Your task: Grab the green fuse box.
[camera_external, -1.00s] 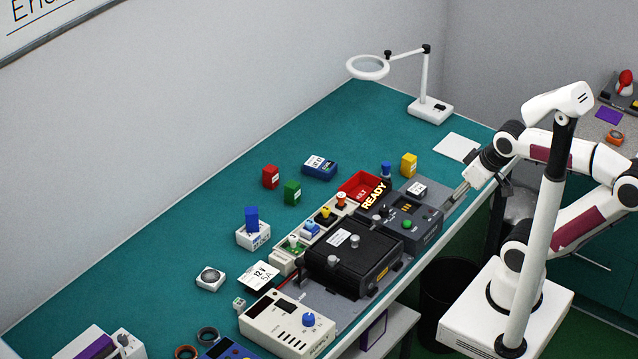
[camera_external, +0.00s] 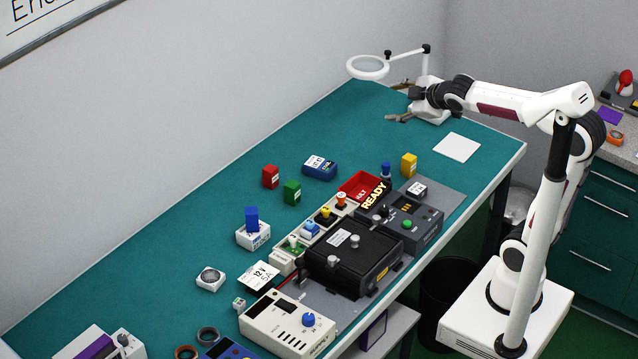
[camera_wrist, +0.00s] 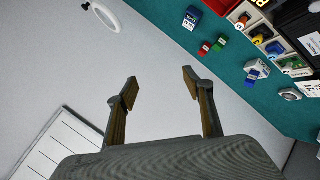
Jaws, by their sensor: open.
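The green fuse box (camera_external: 292,192) is a small upright block with a white label. It stands on the teal bench, just right of and nearer than the red block (camera_external: 270,177). In the wrist view the green fuse box (camera_wrist: 220,41) is small, near the top, beside the red block (camera_wrist: 205,48). My gripper (camera_external: 397,118) is at the far end of the bench, in front of the magnifier lamp's base, well away from the fuse box. In the wrist view its two fingers (camera_wrist: 158,85) are spread apart with nothing between them.
A blue meter-like box (camera_external: 319,167) stands behind the fuse box. A red tray (camera_external: 362,186), black unit (camera_external: 352,258) and a row of coloured fuses lie to its right. The magnifier lamp (camera_external: 367,67) stands close to my gripper.

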